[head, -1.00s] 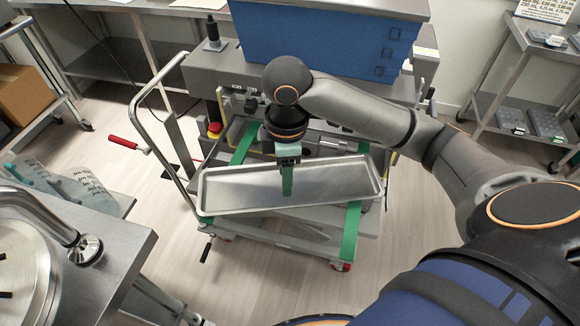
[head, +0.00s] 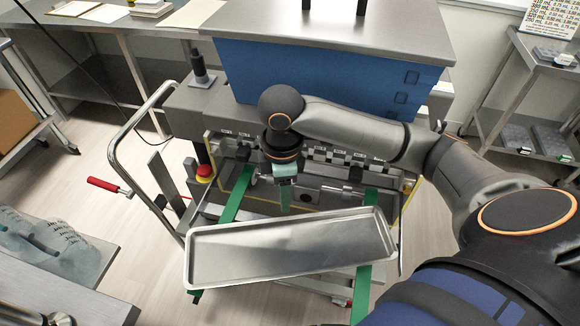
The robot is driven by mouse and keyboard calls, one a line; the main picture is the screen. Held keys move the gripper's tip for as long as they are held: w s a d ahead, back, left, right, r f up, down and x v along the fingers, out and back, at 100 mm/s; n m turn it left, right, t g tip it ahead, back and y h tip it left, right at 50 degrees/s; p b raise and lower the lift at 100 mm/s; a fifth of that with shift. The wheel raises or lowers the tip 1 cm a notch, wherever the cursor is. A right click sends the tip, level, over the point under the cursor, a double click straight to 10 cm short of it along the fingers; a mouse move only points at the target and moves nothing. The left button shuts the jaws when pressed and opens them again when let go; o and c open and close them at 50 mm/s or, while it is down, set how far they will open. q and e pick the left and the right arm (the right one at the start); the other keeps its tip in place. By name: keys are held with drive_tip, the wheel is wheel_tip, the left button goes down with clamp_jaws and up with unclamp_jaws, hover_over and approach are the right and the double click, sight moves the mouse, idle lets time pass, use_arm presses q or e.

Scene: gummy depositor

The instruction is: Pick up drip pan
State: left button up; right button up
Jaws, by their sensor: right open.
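The drip pan (head: 285,255) is a long, shallow silver tray with a raised rim. It lies at a slight angle on the cart in front of the depositor, its right end farther back. My right gripper (head: 285,203) points down with teal-green fingers at the pan's far rim, near the middle of its length. It is open, and no part of the pan shows between its fingers. I cannot tell whether the fingertips touch the rim. My left gripper is out of view.
The depositor has a blue hopper (head: 325,75) behind my right arm. Green strips (head: 238,195) run beneath the pan. A steel table (head: 60,290) stands at the lower left.

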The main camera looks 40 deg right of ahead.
sight(286, 218)
drive_tip(key=f, duration=0.8)
drive_tip(key=shift+s+d+f, duration=0.1)
drive_tip(key=shift+s+f, duration=0.1)
drive_tip(key=shift+f, duration=0.1)
clamp_jaws()
drive_tip(key=shift+r, duration=0.1)
idle(1.0)
